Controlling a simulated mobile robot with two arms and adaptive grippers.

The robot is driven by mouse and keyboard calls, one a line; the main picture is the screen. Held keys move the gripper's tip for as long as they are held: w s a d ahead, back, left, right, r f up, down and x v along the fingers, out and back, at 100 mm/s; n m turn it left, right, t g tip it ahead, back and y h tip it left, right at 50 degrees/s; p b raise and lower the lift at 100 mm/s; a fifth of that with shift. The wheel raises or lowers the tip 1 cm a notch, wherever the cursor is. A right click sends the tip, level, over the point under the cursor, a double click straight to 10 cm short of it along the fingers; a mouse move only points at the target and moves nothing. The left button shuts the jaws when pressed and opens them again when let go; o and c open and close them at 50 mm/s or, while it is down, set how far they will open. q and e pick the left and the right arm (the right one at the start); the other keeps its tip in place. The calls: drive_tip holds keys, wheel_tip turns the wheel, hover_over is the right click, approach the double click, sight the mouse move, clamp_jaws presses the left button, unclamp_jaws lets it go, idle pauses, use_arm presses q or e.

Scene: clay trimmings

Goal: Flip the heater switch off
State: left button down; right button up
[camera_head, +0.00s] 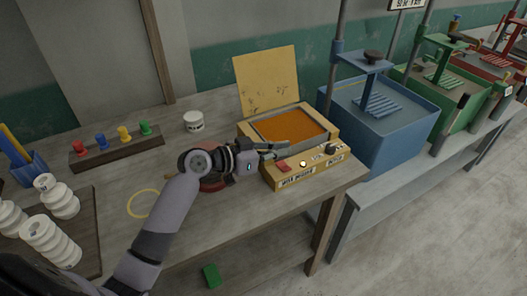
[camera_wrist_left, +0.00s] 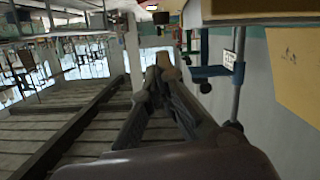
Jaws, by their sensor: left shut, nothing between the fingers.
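The heater (camera_head: 312,176) is a yellowish box with orange contents in its top and a raised lid (camera_head: 266,80) behind. A red switch (camera_head: 283,167) sits at the left of its front panel; I cannot tell its on or off position. A small round light (camera_head: 303,164) glows pale beside it. My left gripper (camera_head: 284,150) is shut and empty, its fingertips just behind and above the red switch; I cannot tell whether they touch the box. In the left wrist view the fingers (camera_wrist_left: 165,72) are together with nothing between them. My right gripper is out of view.
A black knob (camera_head: 331,149) is at the panel's right. A blue press tub (camera_head: 385,125) stands right of the table. A white jar (camera_head: 193,121), a rack of coloured pegs (camera_head: 117,146) and white stacked pieces (camera_head: 50,240) are to the left. A reddish round object is partly hidden under my arm.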

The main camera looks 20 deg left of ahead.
sight(283, 166)
use_arm(q)
drive_tip(key=shift+s+f+b, duration=0.15)
drive_tip(key=shift+f+b, duration=0.15)
drive_tip(key=shift+f, duration=0.65)
drive_tip(key=shift+s+f+b, duration=0.15)
drive_tip(key=shift+f+b, duration=0.15)
drive_tip(key=shift+f, duration=0.6)
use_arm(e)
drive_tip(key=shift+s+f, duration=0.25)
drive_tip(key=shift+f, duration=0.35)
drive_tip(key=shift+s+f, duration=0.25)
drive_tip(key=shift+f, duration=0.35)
